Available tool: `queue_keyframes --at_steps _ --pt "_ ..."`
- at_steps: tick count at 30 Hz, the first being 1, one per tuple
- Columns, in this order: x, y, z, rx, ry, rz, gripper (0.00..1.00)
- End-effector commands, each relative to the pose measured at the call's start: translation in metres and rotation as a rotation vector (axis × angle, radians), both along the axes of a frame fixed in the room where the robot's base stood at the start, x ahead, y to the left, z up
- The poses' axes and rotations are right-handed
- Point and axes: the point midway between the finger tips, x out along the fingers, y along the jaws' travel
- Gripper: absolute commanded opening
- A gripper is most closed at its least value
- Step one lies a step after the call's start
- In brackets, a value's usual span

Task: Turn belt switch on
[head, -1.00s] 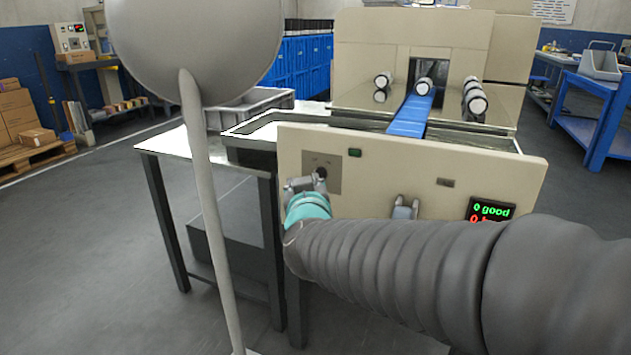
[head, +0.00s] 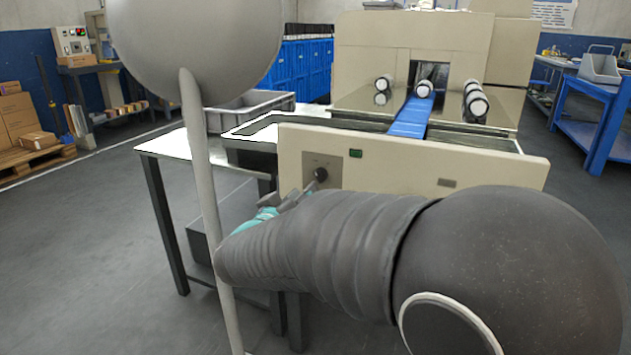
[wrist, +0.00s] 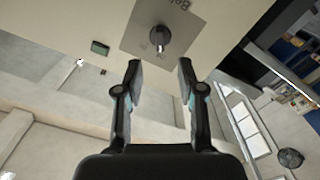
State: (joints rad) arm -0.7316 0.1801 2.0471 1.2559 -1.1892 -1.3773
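The belt switch is a dark round knob (head: 320,174) on a grey plate (head: 309,165) at the left of the machine's cream front panel. In the wrist view the knob (wrist: 160,38) is at top centre, with a partly cut-off label above it. The small markings are too blurred to read. My gripper (wrist: 160,72) is open and empty, its fingertips apart from the knob and below it in that view. In the head view my gripper (head: 284,200) is just left of and below the knob, partly hidden by my arm.
The cream panel (head: 435,165) spans the machine's front. A blue belt (head: 411,117) runs into the housing behind it, with white-capped rolls (head: 475,100) beside it. A grey crate (head: 250,108) stands at the left. My arm covers the panel's lower right.

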Motion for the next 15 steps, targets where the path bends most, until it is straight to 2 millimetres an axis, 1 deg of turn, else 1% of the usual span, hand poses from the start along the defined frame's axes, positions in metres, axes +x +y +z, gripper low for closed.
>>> queue_keyframes --at_steps 1,6,12,15 --pt "0.010 -0.005 -0.001 0.000 0.001 -0.004 0.39" --pt "0.039 -0.015 -0.001 0.001 0.000 -0.003 0.39" --pt "0.063 -0.023 -0.001 0.000 0.001 -0.001 0.39" --pt "0.070 -0.026 0.000 0.001 0.000 -0.001 0.39"
